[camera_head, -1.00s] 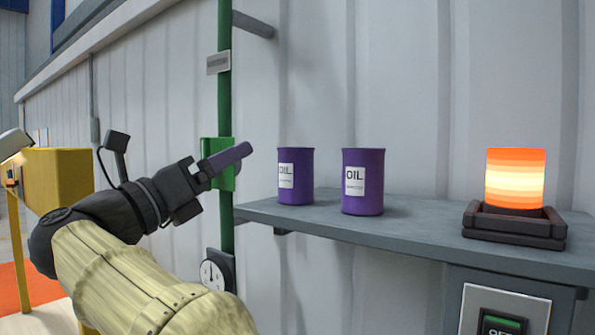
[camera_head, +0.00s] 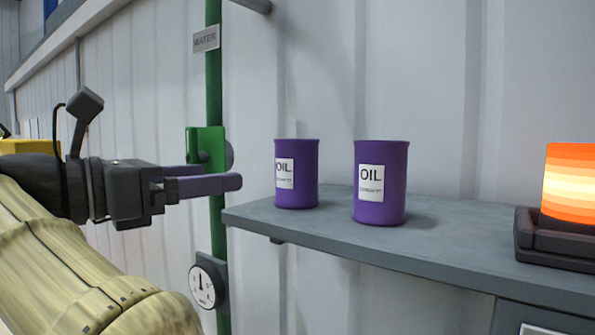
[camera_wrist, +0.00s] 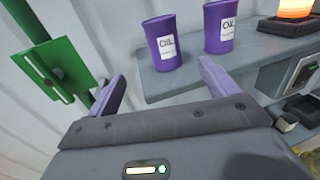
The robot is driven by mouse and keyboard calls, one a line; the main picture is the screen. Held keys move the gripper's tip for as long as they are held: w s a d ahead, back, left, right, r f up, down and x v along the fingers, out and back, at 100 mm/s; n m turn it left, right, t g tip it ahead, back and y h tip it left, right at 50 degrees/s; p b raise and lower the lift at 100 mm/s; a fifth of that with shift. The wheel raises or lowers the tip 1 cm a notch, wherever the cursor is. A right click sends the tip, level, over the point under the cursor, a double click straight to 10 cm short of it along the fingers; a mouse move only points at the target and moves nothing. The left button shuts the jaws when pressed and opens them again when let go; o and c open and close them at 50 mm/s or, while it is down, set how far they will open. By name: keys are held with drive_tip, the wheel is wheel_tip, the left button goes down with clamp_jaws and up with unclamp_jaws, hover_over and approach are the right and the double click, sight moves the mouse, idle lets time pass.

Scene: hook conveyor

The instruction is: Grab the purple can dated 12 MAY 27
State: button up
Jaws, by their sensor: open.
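Two purple cans labelled OIL stand upright on a grey shelf (camera_head: 440,255). The left can (camera_head: 305,175) is nearer the shelf's left end, and the right can (camera_head: 392,195) stands a little apart from it. Each has a white label with small print under OIL, too small for me to read the date. My gripper (camera_head: 212,178) is left of the shelf, open and empty, its purple fingers pointing right toward the left can. In the wrist view, the left can (camera_wrist: 161,45) and right can (camera_wrist: 218,28) are beyond my fingertips (camera_wrist: 162,75), not touching them.
An orange glowing lamp (camera_head: 570,182) sits in a dark holder at the shelf's right. A green pipe (camera_head: 214,120) with a WATER sign (camera_head: 206,40), a green bracket and a gauge (camera_head: 206,286) stands left of the shelf. A corrugated wall is behind.

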sight(277, 168)
drive_tip(key=shift+p+x, duration=1.8)
drive_tip(key=shift+x, duration=2.85)
drive_tip(key=shift+w+d+r+p, duration=0.2)
drive_tip(key=shift+w+d+p, duration=0.2)
drive_tip(key=shift+d, duration=0.2)
drive_tip(key=shift+w+d+f, duration=0.1)
drive_tip(key=shift+w+d, duration=0.1)
drive_tip(key=shift+d, duration=0.25)
drive_tip(key=shift+w, duration=0.1)
